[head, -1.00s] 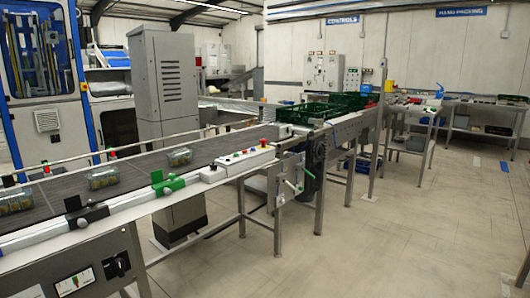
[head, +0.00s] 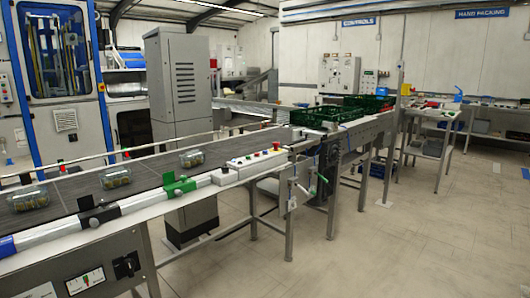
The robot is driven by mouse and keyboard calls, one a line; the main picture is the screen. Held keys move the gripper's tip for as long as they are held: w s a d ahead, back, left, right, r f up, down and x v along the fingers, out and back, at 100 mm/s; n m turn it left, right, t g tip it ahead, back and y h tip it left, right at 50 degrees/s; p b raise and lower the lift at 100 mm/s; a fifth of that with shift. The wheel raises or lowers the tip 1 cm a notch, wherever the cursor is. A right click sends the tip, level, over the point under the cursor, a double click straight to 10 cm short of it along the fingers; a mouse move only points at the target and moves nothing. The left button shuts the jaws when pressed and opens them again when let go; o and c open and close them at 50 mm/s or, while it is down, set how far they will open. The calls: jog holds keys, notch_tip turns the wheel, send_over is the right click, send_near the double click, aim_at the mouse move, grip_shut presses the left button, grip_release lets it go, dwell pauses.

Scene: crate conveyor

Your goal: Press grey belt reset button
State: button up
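A white control box (head: 246,164) with a row of small buttons sits on the near rail of the belt, at its far end, in the head view. A red mushroom button (head: 276,146) stands at the box's right end. Smaller buttons, some red and green, lie along its top. They are too small for me to pick out the grey one for certain. My gripper is not in view.
The grey belt (head: 78,187) carries clear punnets (head: 115,176). Green and black clamps (head: 180,186) line its near rail. Green crates (head: 315,116) stand beyond the box. A tall grey cabinet (head: 182,85) stands behind the belt. Open floor (head: 350,250) lies at right.

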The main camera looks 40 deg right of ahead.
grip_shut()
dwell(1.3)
